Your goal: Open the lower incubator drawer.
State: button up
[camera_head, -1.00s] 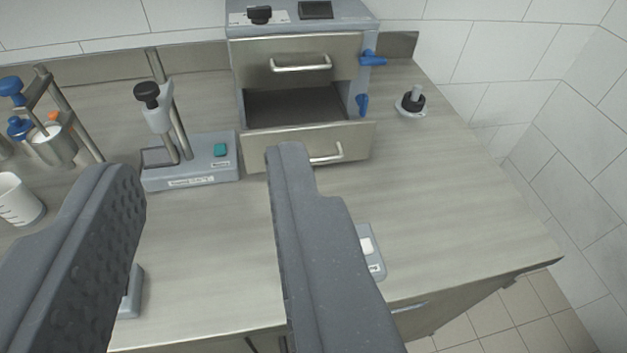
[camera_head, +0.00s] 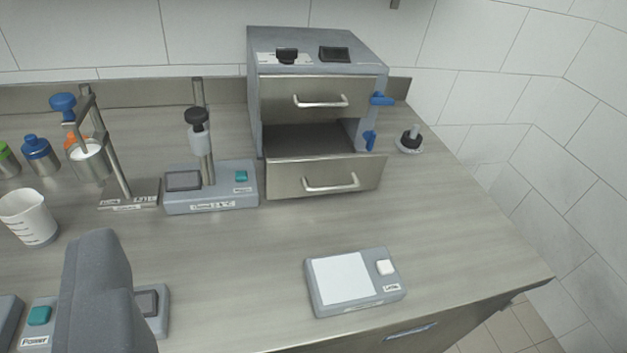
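The incubator (camera_head: 256,75) is a grey box at the back with two steel-fronted drawers. Its upper drawer (camera_head: 285,100) is shut. The lower drawer (camera_head: 285,180) stands pulled out, with a dark gap showing behind and above its front. Its bar handle (camera_head: 331,187) is free. The upper blue latch (camera_head: 382,98) points sideways and the lower blue latch (camera_head: 369,141) is upright. The other finger cannot be made out, so the opening is unclear.
A labelled device with a white plate (camera_head: 342,279) lies near the front edge. A stand with a grey base (camera_head: 212,199) is left of the incubator. A white beaker (camera_head: 28,217) and bottles (camera_head: 40,152) stand farther left. The counter before the drawer is clear.

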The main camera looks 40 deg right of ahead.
aim_at(314, 144)
jog(key=u, duration=0.05)
jog(key=i, duration=0.85)
jog(key=z, duration=0.15)
